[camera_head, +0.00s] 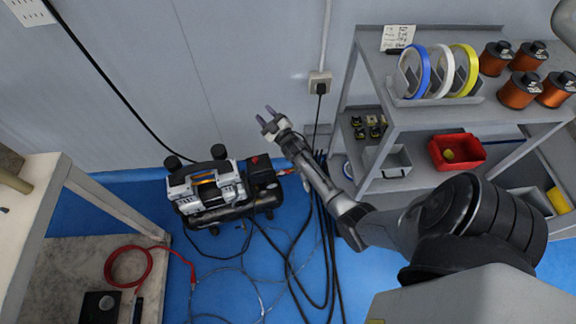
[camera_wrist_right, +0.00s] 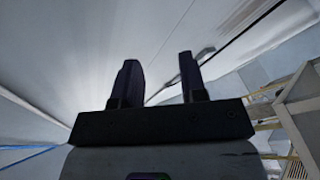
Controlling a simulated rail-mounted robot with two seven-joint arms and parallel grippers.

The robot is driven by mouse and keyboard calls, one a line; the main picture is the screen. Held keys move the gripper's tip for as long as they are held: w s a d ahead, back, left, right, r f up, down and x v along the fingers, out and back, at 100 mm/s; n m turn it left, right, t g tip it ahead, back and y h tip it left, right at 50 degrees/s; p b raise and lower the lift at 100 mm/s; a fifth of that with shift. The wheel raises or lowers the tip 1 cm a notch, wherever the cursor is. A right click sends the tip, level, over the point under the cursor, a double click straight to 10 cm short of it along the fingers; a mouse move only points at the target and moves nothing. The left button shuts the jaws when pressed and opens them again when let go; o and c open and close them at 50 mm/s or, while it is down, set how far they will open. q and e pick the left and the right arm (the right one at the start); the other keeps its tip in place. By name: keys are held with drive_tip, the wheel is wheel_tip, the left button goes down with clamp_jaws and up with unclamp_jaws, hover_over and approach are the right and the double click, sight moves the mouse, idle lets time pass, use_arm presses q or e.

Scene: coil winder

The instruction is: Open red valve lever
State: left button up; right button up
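A compressor (camera_head: 212,190) with a silver and black top stands on the blue floor against the wall. A small red part (camera_head: 287,171) shows at its right side, beside my right arm; it may be the red valve lever, but it is too small to tell its position. My right gripper (camera_head: 267,115) is in front of the wall, up and left of the wall socket's cable and above the compressor, apart from it. In the right wrist view its two fingers (camera_wrist_right: 157,82) are spread with nothing between them. My left gripper is not in view.
A grey shelf (camera_head: 440,113) with spools and a red bin (camera_head: 456,151) stands at the right. Black cables (camera_head: 318,240) run from the wall socket (camera_head: 319,82) to the floor. A table (camera_head: 45,205) stands at the left, with a red hose (camera_head: 128,252) near it.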

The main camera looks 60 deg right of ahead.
drive_tip(key=w+d+r+m+g+h+p, duration=0.2)
drive_tip(key=w+d+r+m+h, duration=0.15)
drive_tip(key=r, duration=0.35)
drive_tip(key=g+y, duration=1.1)
drive_tip(key=g, duration=0.6)
approach(289, 172)
drive_tip(key=shift+n, duration=0.45)
wheel_tip(289, 172, down, 7)
drive_tip(key=b, duration=0.8)
drive_tip(key=shift+w+d, duration=0.1)
drive_tip(key=shift+w, duration=0.05)
use_arm(q)
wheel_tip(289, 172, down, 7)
drive_tip(key=b, duration=0.1)
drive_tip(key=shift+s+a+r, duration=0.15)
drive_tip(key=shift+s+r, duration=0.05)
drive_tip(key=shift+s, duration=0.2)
use_arm(e)
drive_tip(key=shift+f, duration=0.9)
